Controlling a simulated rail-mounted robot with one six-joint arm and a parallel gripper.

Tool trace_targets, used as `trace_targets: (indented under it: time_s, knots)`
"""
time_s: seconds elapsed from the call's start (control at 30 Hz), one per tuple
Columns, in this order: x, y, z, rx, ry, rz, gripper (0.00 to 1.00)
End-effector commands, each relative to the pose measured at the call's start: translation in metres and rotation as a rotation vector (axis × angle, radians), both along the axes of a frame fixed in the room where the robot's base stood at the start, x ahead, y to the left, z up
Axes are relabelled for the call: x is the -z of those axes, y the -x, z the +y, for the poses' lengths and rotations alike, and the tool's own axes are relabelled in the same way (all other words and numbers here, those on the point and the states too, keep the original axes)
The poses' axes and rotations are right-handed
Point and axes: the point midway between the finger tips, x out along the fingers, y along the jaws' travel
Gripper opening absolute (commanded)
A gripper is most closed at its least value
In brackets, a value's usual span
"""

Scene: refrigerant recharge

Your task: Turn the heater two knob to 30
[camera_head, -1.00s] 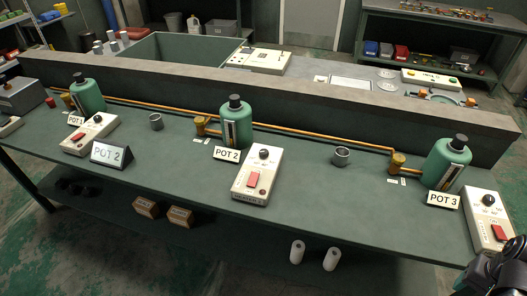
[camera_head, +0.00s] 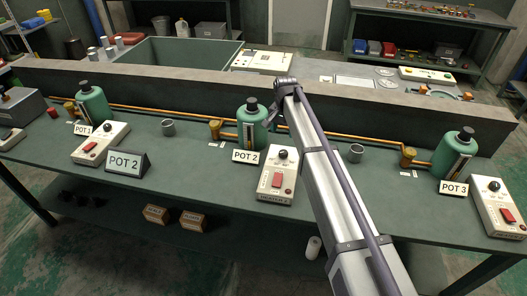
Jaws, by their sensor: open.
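The heater two box (camera_head: 266,196) is a white control unit on the bench in front of the POT 2 label (camera_head: 247,156). Its black knob (camera_head: 283,155) sits at the far end, above a red switch (camera_head: 277,180). The knob's marks are too small to read. The green POT 2 vessel (camera_head: 252,128) with a black cap stands behind the label. My arm reaches up from the lower right, just right of the box, and bends near the vessel.
The POT 1 box (camera_head: 101,142) and POT 3 box (camera_head: 496,206) flank the middle one. A metal cup (camera_head: 356,153) is right of my arm. A copper pipe (camera_head: 180,112) runs along the back.

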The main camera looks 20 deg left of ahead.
Motion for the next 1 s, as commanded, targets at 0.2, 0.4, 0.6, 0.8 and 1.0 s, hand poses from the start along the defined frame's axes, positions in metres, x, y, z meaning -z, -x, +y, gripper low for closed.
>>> trace_targets:
  time_s: [0.2, 0.4, 0.6, 0.8, 1.0]
  knots:
    - [0.023, 0.0, -0.001, -0.003, 0.0, 0.0, 0.63]
    - [0.071, 0.0, -0.001, -0.003, 0.0, 0.0, 0.63]
    - [0.107, 0.0, -0.001, -0.004, 0.0, 0.0, 0.63]
    - [0.109, 0.0, -0.002, -0.004, 0.0, 0.0, 0.63]
    - [0.108, 0.0, -0.002, -0.004, 0.0, 0.0, 0.56]
